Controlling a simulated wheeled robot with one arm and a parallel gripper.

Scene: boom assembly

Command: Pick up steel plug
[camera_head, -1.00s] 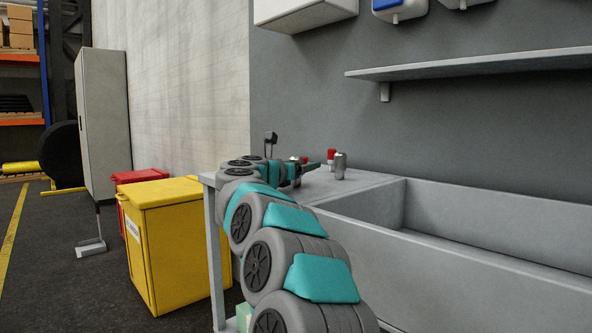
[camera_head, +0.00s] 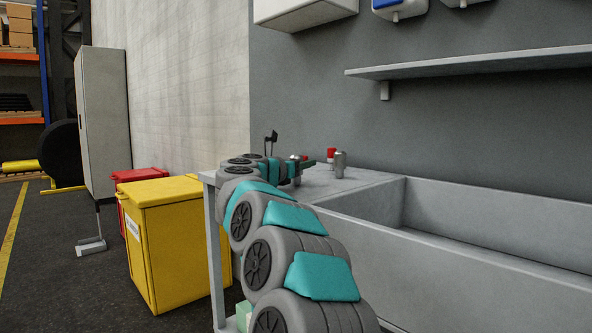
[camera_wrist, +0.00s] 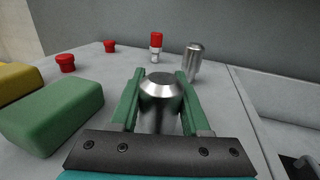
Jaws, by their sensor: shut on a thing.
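A steel plug (camera_wrist: 160,92), a shiny metal cylinder with a bevelled top, stands upright between the green fingers of my gripper (camera_wrist: 158,100) in the wrist view. The fingers are shut on it from both sides. Its lower part is hidden by the gripper body, so I cannot tell whether it touches the worktop. A second steel cylinder (camera_wrist: 192,62) stands apart, just beyond the right finger; it also shows in the head view (camera_head: 340,165). In the head view my gripper (camera_head: 304,164) is over the worktop, and my arm hides most of the held plug.
A red-topped cylinder (camera_wrist: 156,46) stands behind the plug. Two red caps (camera_wrist: 65,62) (camera_wrist: 110,46), a green block (camera_wrist: 52,115) and a yellow block (camera_wrist: 16,80) lie to the left. A sink basin (camera_head: 470,235) is right of the worktop (camera_head: 372,180). A wall shelf (camera_head: 470,68) hangs above.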

